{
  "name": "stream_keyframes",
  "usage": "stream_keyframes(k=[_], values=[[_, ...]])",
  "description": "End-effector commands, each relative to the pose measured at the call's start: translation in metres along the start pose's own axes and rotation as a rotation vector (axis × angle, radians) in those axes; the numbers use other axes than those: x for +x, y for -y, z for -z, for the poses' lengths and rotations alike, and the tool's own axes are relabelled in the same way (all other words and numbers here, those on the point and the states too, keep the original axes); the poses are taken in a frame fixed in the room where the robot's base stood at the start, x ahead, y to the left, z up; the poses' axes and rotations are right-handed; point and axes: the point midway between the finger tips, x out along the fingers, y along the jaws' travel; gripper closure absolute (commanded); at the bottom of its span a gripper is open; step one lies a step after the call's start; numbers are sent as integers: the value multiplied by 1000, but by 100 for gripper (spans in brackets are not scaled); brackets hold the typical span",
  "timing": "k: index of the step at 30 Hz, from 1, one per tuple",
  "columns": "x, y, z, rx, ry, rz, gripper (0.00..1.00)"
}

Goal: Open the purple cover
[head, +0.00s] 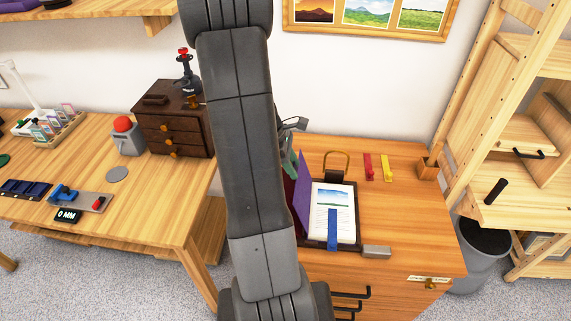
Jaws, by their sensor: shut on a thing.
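The purple cover (301,190) stands up steeply along the left side of an open book-like frame on the wooden cabinet top. The frame holds a white page (333,200) with a small landscape picture, and a blue strip (332,230) lies over its lower part. My gripper (291,166) is at the upper left edge of the cover, shut on it. My own arm hides most of the gripper and the area left of the cover, so the exact contact is hidden.
A brass loop (337,161) stands behind the page. Red (368,167) and yellow (387,168) pieces lie to the right. A grey block (376,252) sits at the front edge. The cabinet top (408,215) is clear to the right. A wooden rack (500,120) stands beyond.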

Motion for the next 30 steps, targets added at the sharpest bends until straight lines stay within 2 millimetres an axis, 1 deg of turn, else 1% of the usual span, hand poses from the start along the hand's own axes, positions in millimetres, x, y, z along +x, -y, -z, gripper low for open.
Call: stream_keyframes(k=[5, 6, 9, 17, 20, 23, 26, 30], values=[[0, 0, -1, -1, 4, 1, 100], [0, 0, -1, -1, 5, 1, 60], [0, 0, -1, -1, 4, 1, 42], [0, 0, 0, 0, 3, 0, 42], [-5, -1, 0, 1, 2, -2, 42], [-18, -1, 0, 1, 2, -5, 42], [-38, -1, 0, 0, 1, -6, 42], [-71, -1, 0, 1, 1, -6, 42]])
